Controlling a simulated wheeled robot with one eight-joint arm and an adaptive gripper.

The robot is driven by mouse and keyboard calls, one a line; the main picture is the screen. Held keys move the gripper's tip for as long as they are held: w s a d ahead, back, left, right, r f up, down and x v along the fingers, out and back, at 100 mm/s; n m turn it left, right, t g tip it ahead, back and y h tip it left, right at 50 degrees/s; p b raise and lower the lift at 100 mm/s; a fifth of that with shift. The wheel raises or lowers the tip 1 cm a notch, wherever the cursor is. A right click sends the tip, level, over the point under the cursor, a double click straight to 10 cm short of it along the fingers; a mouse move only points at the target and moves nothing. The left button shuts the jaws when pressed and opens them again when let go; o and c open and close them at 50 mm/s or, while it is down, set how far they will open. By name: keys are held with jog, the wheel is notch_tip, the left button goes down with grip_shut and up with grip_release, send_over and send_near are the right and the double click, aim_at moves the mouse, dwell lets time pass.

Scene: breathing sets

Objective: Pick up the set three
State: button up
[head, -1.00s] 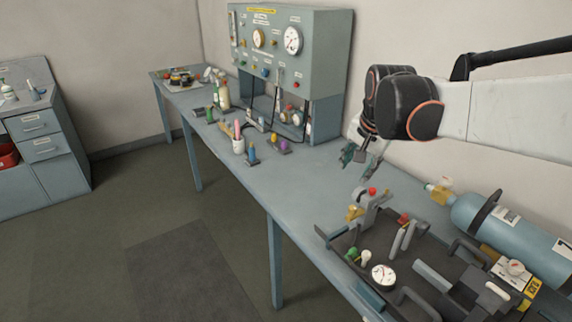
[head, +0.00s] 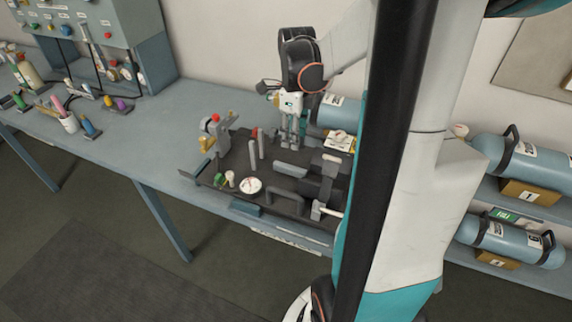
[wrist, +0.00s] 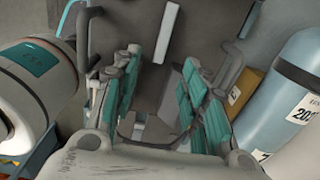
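A breathing set lies on the bench, a dark backplate (head: 225,170) with grey handles and a round white gauge (head: 250,185). A blue cylinder (head: 335,108) lies behind it, partly hidden by my gripper and arm. I cannot read a set number on it. Two more sets with blue cylinders (head: 528,162) (head: 492,238) are on the shelves at the right; the marker blocks by them read 1. My gripper (head: 290,143) points down over the backplate's rear part. In the wrist view my gripper (wrist: 158,112) has its teal-padded fingers apart, with dark backplate parts below and between them.
The bench (head: 150,130) is clear left of the set. The wall is close behind the set. My own column and arm hide the bench's right end.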

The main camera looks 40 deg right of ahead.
jog(key=b, duration=0.3)
send_over(294, 168)
jog(key=f, duration=0.8)
jog(key=shift+s+a+f, duration=0.15)
jog(key=shift+s+f, duration=0.05)
jog(key=shift+f, duration=0.2)
jog(key=shift+w+d+f+b, duration=0.15)
jog(key=shift+f+b, duration=0.4)
jog(key=shift+f, duration=0.8)
jog(key=shift+w+d+f+b, duration=0.1)
jog(key=shift+f+b, duration=0.4)
jog(key=shift+f, duration=0.8)
grip_shut()
jog(key=shift+r, duration=0.1)
